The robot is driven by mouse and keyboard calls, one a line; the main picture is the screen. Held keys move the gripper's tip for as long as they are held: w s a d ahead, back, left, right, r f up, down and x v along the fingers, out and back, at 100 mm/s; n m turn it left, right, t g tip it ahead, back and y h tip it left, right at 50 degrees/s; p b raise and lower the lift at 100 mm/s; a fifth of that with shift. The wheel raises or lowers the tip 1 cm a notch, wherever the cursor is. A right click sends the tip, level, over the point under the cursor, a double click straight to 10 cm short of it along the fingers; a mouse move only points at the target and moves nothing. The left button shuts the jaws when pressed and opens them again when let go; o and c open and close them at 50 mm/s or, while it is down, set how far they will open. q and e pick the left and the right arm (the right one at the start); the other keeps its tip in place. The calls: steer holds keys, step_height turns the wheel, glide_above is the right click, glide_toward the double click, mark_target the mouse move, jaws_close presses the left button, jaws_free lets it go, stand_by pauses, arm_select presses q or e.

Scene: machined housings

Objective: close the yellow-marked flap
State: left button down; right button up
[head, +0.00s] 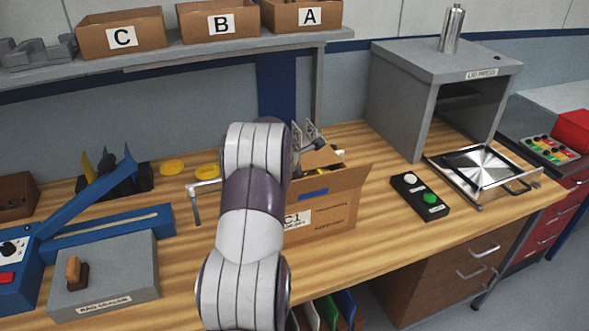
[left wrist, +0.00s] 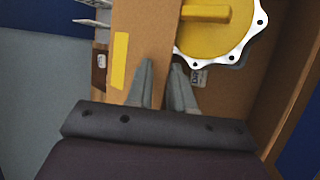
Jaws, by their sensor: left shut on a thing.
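The cardboard box (head: 340,212) stands open on the wooden bench, labelled C1, partly behind my left arm. In the left wrist view, a cardboard flap (left wrist: 150,35) carries a yellow strip (left wrist: 120,60). My left gripper (left wrist: 160,75) has one finger on each side of this flap's edge and is shut on it. The flap stands raised, not lying over the opening. A yellow round part with a white scalloped rim (left wrist: 215,30) shows beside the flap, inside the box. In the head view my left arm hides the left gripper. My right gripper is not in view.
A black button box (head: 419,196) and a grey press (head: 415,110) with a metal tray (head: 470,165) stand to the right. A blue lever tool (head: 110,235) and grey block (head: 105,270) are at left. Bins A, B and C (head: 122,33) sit on the shelf.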

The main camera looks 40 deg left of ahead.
arm_select(q)
steer(key=shift+s+d+f, duration=0.15)
steer(key=shift+f, duration=0.3)
steer(key=shift+s+d+f, duration=0.1)
steer(key=shift+d+f, duration=0.05)
steer(key=shift+f, duration=0.25)
steer(key=c, duration=1.2)
jaws_free()
steer(key=shift+s+r, duration=0.1)
steer(key=shift+r, duration=0.05)
steer(key=p+v, duration=0.1)
steer(key=v, duration=1.2)
steer(key=shift+w+r, duration=0.25)
steer(key=shift+r, duration=0.15)
steer(key=shift+a, duration=0.2)
